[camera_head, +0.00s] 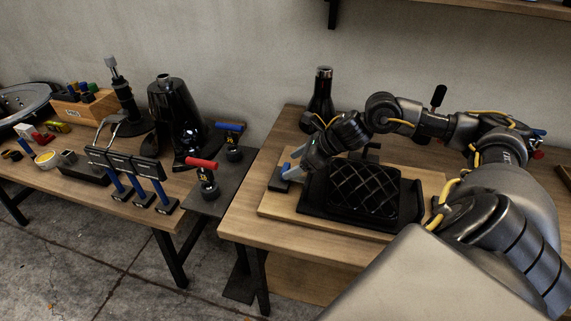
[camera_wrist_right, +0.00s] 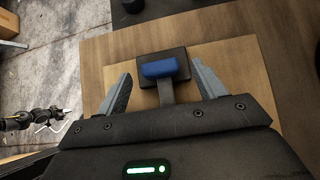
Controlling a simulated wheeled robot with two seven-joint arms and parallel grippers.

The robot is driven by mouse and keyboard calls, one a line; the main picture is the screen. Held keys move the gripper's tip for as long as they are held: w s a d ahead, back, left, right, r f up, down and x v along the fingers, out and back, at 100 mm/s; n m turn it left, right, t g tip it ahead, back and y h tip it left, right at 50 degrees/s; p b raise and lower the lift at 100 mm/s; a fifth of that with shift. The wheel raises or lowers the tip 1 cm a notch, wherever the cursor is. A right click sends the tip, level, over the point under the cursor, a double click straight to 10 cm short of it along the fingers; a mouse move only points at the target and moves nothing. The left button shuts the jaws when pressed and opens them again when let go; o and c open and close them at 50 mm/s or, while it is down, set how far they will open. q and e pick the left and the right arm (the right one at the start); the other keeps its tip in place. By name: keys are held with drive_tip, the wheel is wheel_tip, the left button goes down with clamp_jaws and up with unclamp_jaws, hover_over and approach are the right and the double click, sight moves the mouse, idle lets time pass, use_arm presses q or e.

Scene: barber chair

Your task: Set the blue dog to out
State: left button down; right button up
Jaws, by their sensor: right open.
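A blue-topped piece, which I take as the blue dog, sits on a small black base (camera_wrist_right: 177,61) on the wooden board. Its blue top (camera_wrist_right: 160,69) lies between the fingers of my right gripper (camera_wrist_right: 161,74) in the wrist view, with a visible gap on each side. A grey bar runs from under the blue top toward my gripper. In the head view the blue top (camera_head: 286,169) shows at the board's left end, partly hidden by my right gripper (camera_head: 293,166). My right gripper is open and empty. My left gripper is out of view.
A black quilted cushion (camera_head: 363,192) lies on the board (camera_head: 277,211) just right of my gripper. A dark bottle (camera_head: 321,95) stands behind. On the left bench are red-handled (camera_head: 201,163) and blue-handled (camera_head: 230,126) fixtures and several blue-handled levers (camera_head: 118,182).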

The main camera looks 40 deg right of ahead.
sight(286, 168)
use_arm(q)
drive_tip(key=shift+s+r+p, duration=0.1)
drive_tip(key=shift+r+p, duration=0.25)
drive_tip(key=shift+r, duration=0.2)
use_arm(e)
drive_tip(key=shift+x, duration=2)
